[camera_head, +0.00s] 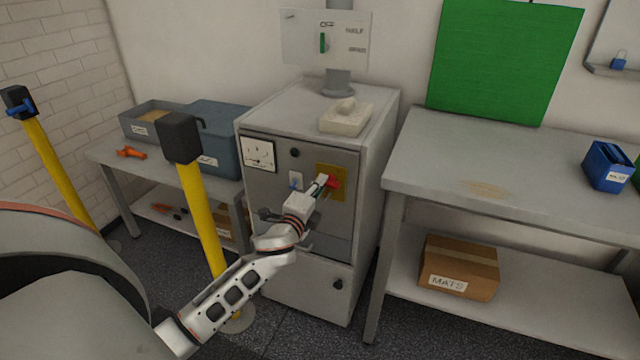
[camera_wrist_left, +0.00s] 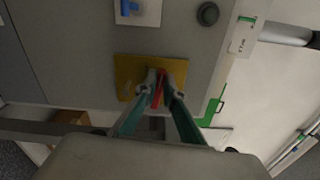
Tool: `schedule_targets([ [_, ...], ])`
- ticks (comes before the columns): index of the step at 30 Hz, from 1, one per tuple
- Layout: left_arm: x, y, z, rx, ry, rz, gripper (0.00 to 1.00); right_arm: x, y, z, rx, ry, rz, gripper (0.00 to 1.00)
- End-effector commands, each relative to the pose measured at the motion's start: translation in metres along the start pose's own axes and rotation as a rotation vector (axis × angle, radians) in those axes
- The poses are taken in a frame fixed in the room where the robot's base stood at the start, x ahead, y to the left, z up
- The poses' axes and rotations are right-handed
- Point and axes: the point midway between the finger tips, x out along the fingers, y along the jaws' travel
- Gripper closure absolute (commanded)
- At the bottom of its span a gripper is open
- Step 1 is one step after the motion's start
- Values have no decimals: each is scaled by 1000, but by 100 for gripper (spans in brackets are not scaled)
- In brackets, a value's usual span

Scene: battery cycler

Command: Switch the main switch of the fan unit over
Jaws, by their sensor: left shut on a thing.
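The fan unit is a grey cabinet (camera_head: 372,140) in the middle of the head view. The main switch is a red handle (camera_head: 332,182) on a yellow plate (camera_head: 341,194) on its front. In the left wrist view the red handle (camera_wrist_left: 158,92) sits over the yellow plate (camera_wrist_left: 126,72), nearly upright in that picture. My left gripper (camera_head: 326,183) is shut on the red handle; its fingertips (camera_wrist_left: 158,84) lie on both sides and hide part of it. My right gripper is in neither view.
A gauge (camera_head: 258,154), black knobs and a small blue switch (camera_head: 295,182) share the cabinet front. A beige object (camera_head: 346,118) lies on top. A yellow post (camera_head: 203,215) stands left of the cabinet. A workbench (camera_head: 450,165) stands close on the right.

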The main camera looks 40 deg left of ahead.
Motion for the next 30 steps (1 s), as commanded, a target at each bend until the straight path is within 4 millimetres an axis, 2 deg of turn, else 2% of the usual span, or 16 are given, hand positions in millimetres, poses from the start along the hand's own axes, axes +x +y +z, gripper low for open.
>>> schedule_targets([
  [9, 0, 2, 1, -119, -2, 1, 100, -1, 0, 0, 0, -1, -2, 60],
  [25, 0, 2, 1, -142, -1, 1, 100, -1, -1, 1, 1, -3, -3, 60],
  [27, 0, 2, 1, -142, -1, 1, 78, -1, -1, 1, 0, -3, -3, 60],
  [28, 0, 2, 1, -142, -1, 1, 74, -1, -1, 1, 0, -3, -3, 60],
  [30, 0, 2, 0, -141, -1, 1, 74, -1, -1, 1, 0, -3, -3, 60],
])
